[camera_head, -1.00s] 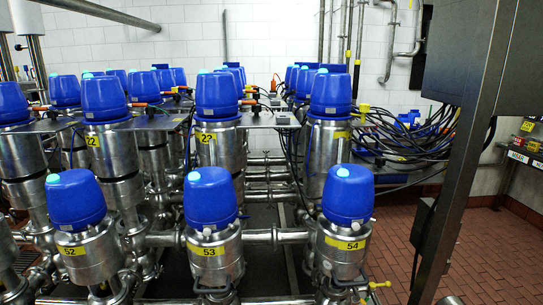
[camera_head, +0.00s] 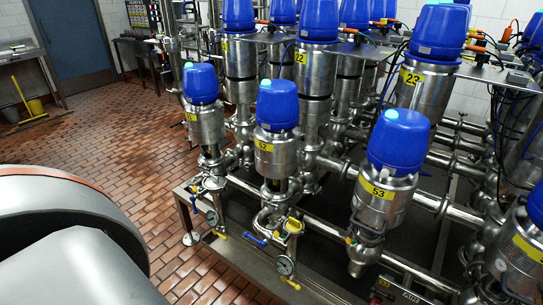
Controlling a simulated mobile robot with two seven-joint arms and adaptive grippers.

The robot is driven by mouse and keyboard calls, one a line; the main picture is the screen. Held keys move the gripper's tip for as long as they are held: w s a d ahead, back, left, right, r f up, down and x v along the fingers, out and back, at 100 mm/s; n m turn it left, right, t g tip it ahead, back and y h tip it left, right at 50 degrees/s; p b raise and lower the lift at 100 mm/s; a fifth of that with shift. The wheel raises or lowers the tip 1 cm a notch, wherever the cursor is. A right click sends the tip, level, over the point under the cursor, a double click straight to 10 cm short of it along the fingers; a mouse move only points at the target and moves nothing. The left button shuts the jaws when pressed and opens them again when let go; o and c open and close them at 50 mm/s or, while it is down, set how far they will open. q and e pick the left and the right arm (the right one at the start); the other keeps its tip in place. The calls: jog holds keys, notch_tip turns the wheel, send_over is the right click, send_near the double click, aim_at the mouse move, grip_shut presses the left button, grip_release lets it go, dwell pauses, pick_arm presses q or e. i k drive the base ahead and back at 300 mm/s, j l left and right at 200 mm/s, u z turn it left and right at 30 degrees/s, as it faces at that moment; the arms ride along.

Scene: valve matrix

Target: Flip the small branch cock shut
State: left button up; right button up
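Several small cocks sit low on the front pipework. A blue lever (camera_head: 255,240) sticks out left of a round gauge (camera_head: 284,265) below the valve labelled 52 (camera_head: 277,140). A yellow handle (camera_head: 291,284) is just under that gauge. Another yellow handle (camera_head: 220,236) is by a second gauge (camera_head: 211,217) below the leftmost valve (camera_head: 203,105). I cannot tell which is the branch cock meant, or whether any is open or shut. A large grey and dark part at lower left looks like my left arm. Neither gripper shows.
The valve labelled 53 (camera_head: 390,165) and another at the right edge (camera_head: 524,245) continue the front row. A metal frame edge (camera_head: 252,261) runs below. The tiled floor (camera_head: 135,190) at left is clear up to a blue door (camera_head: 72,38).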

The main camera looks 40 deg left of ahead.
aim_at(262, 244)
jog(key=u, duration=1.35)
